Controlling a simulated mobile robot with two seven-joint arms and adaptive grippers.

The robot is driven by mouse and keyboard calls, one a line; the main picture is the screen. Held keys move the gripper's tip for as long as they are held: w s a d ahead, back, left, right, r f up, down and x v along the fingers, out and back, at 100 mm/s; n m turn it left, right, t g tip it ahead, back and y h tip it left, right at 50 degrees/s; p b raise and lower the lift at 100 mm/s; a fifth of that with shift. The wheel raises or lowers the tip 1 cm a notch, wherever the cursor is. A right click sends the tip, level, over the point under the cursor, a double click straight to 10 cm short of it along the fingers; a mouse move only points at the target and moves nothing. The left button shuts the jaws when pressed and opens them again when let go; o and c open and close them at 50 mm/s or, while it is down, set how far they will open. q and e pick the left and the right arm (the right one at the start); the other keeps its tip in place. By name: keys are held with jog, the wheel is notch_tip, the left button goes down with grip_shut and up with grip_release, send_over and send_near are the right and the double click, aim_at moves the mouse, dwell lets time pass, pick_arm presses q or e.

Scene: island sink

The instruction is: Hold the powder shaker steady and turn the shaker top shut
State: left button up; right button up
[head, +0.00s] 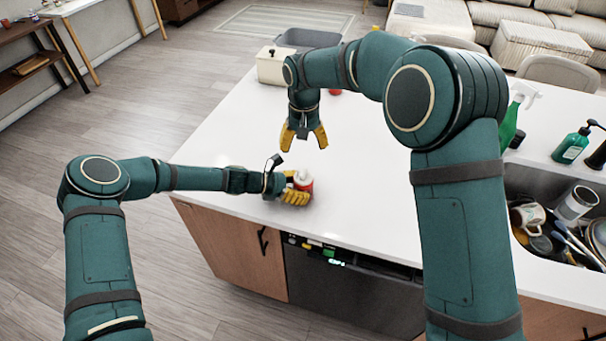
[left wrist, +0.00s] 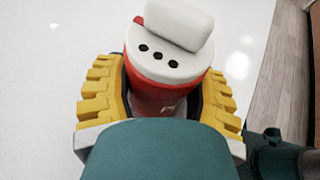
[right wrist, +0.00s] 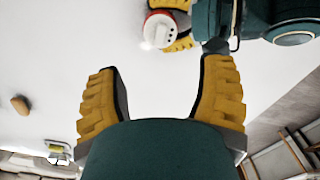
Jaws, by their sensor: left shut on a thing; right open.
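The powder shaker (head: 306,185) stands on the white countertop near its front left edge. It has a red body and a white top (left wrist: 165,62) with three dark holes, and a white flap (left wrist: 180,22) that looks raised beside the holes. My left gripper (head: 297,196) is shut around the red body, one yellow finger on each side. My right gripper (head: 304,138) is open and empty, above the counter and behind the shaker, apart from it. In the right wrist view the shaker (right wrist: 160,30) shows at the top, beyond the open fingers (right wrist: 160,95).
A white container (head: 271,66) and a grey bin (head: 308,39) stand at the far counter end. A sink (head: 540,180) full of dishes, a green spray bottle (head: 510,122) and a soap bottle (head: 572,146) are at the right. The counter around the shaker is clear.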

aim_at(303, 171)
notch_tip(303, 171, down, 10)
jog(key=n, duration=1.3)
jog(key=shift+f+n, duration=0.15)
jog(key=shift+n, duration=0.15)
grip_shut()
